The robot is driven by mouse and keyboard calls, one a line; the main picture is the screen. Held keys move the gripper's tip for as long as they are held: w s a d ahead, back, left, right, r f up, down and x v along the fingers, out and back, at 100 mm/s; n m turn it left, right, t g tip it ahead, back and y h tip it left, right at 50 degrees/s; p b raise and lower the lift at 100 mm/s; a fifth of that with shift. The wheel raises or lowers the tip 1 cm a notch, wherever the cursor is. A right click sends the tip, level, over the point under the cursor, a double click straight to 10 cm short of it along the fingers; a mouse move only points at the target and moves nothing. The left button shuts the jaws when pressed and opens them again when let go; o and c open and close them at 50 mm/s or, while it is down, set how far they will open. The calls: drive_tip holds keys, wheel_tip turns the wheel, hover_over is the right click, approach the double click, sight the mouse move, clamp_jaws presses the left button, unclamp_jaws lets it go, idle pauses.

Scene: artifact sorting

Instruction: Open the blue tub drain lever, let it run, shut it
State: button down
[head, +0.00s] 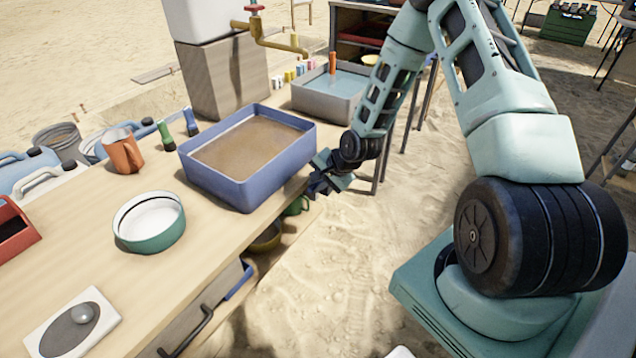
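The blue tub (250,193) stands on the wooden table near its front edge, filled with brown, murky water (245,147). My gripper (322,185) is at the right side of the tub, just off the table's edge and close to the tub's front right wall. Its fingers are small and dark here, and I cannot tell whether they are open or shut. The drain lever is not visible; my gripper may cover it. I cannot tell whether the gripper touches the tub.
A green-and-white bowl (149,222), an orange jug (123,152) and two small bottles stand left of the tub. A grey basin (330,107) of clear water is behind, near a brass tap (272,42). A green container (297,205) is below the table edge.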

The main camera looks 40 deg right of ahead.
drive_tip(key=s+d+n+g+y+p, duration=0.2)
drive_tip(key=d+n+g+y, duration=0.2)
drive_tip(key=n, duration=1.1)
drive_tip(key=shift+s+d+g, duration=0.3)
drive_tip(key=shift+d+g, duration=1.3)
drive_tip(key=shift+d, duration=0.35)
drive_tip(key=c, duration=1.6)
unclamp_jaws()
drive_tip(key=shift+c, duration=0.2)
